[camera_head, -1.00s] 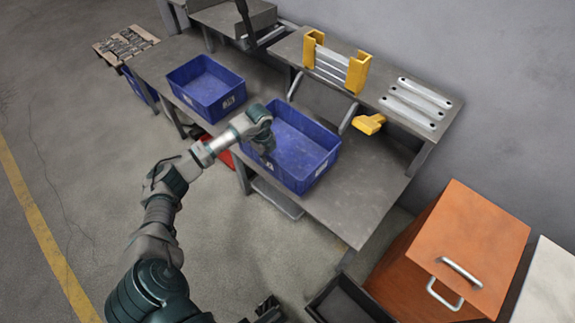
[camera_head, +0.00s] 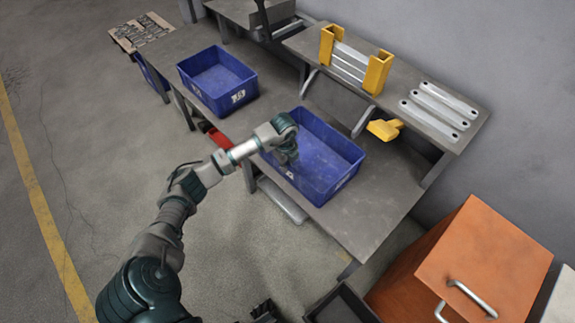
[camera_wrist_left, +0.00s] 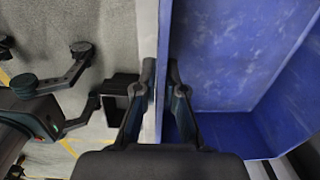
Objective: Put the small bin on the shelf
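Two blue bins stand on the grey workbench, a farther one (camera_head: 240,97) and a nearer one (camera_head: 335,185); both look empty. I cannot tell from size which is the small one. My left gripper (camera_head: 288,152) is at the left wall of the nearer bin. In the left wrist view its fingers (camera_wrist_left: 161,75) straddle that blue wall, one inside and one outside, tips close against it. The bin rests on the bench. The raised grey shelf (camera_head: 405,85) runs behind it. A dark part at the bottom edge may be my right gripper (camera_head: 267,311); its fingers are unclear.
On the shelf stand a yellow-ended bracket stack (camera_head: 354,63) and several flat galvanized brackets (camera_head: 438,108). An orange cabinet (camera_head: 485,255) and a black tray (camera_head: 340,305) are at lower right. The bench (camera_head: 375,205) right of the bin is clear.

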